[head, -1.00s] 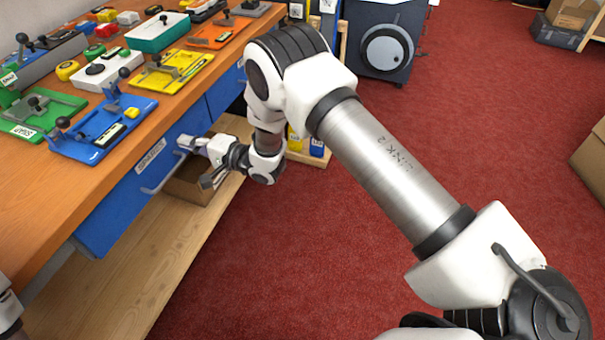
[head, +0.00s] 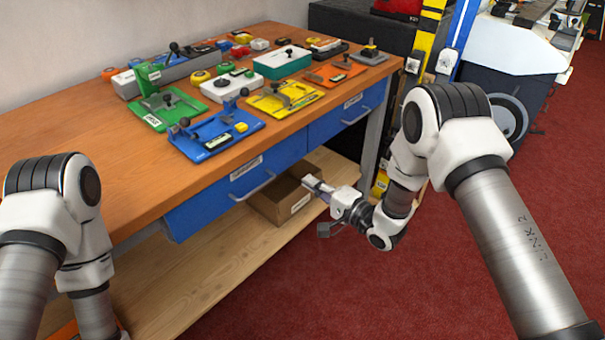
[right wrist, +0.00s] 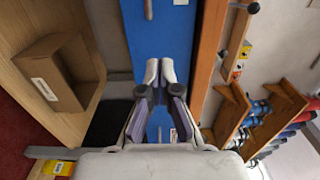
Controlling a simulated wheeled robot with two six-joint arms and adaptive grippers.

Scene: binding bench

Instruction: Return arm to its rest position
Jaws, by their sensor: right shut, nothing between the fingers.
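My right arm (head: 455,150) reaches in from the right in the head view, bent at the elbow. Its gripper (head: 313,184) is shut and empty, beside the bench front and near the lower shelf. In the right wrist view the two fingertips (right wrist: 160,72) are close together in front of a blue drawer front (right wrist: 160,35), with nothing between them. My left arm (head: 62,215) stands folded at the lower left of the head view; its gripper is outside the frame.
The wooden bench (head: 100,165) holds several coloured fixtures. Its two blue drawers (head: 215,200) look shut. A cardboard box (head: 275,205) sits on the lower shelf (head: 190,280). Yellow and blue posts (head: 428,45) and a dark machine (head: 505,80) stand beyond my right arm. Red floor (head: 400,290) is clear.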

